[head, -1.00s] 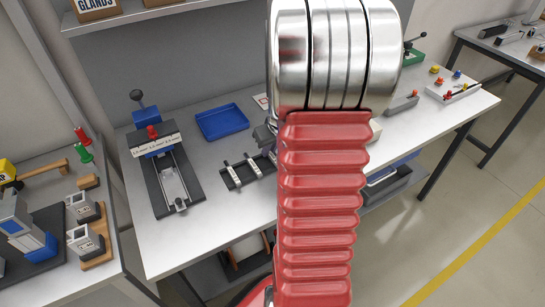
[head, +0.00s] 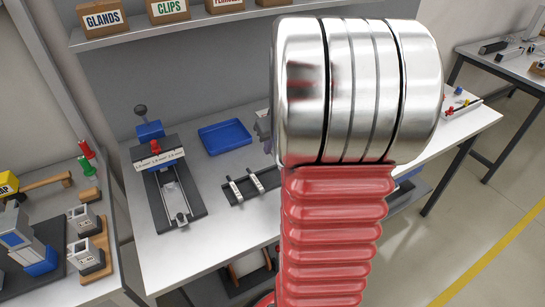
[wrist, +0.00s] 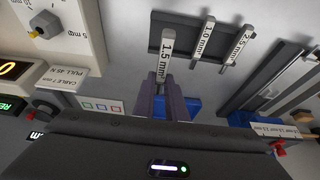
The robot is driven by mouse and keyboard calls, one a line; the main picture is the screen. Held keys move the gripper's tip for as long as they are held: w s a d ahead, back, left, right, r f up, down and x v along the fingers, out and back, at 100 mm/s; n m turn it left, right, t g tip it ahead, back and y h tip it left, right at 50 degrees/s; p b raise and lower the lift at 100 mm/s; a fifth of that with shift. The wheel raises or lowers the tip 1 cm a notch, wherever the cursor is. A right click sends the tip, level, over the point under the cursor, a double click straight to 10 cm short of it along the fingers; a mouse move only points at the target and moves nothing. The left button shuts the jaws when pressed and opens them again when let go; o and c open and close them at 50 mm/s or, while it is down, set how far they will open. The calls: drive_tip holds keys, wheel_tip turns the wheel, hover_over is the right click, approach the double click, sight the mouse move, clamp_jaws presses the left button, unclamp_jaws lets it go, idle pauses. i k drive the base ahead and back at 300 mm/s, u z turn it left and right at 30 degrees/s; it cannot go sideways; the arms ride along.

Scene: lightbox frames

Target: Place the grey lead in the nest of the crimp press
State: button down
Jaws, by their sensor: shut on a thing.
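In the wrist view my gripper (wrist: 165,98) is shut on a lead with a pale tag reading 1.5 mm (wrist: 167,55). The tag sticks out past the fingertips and overlaps the dark rack (wrist: 152,40); I cannot tell whether it is clear of the rack. Two other tagged leads lie in the rack. In the head view my arm hides most of the gripper and the held lead; the rack (head: 244,196) shows left of the arm. The crimp press (head: 160,155) stands left of the rack, with a red knob and a size strip. Its nest is too small to make out.
A blue tray (head: 225,138) lies behind the rack, right of the press. The wrist view shows a pale tester with a knob (wrist: 60,30) at upper left. A shelf with boxes (head: 168,10) hangs above. The bench front (head: 215,235) is clear.

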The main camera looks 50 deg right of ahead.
sight(175, 199)
drive_tip(key=k, duration=1)
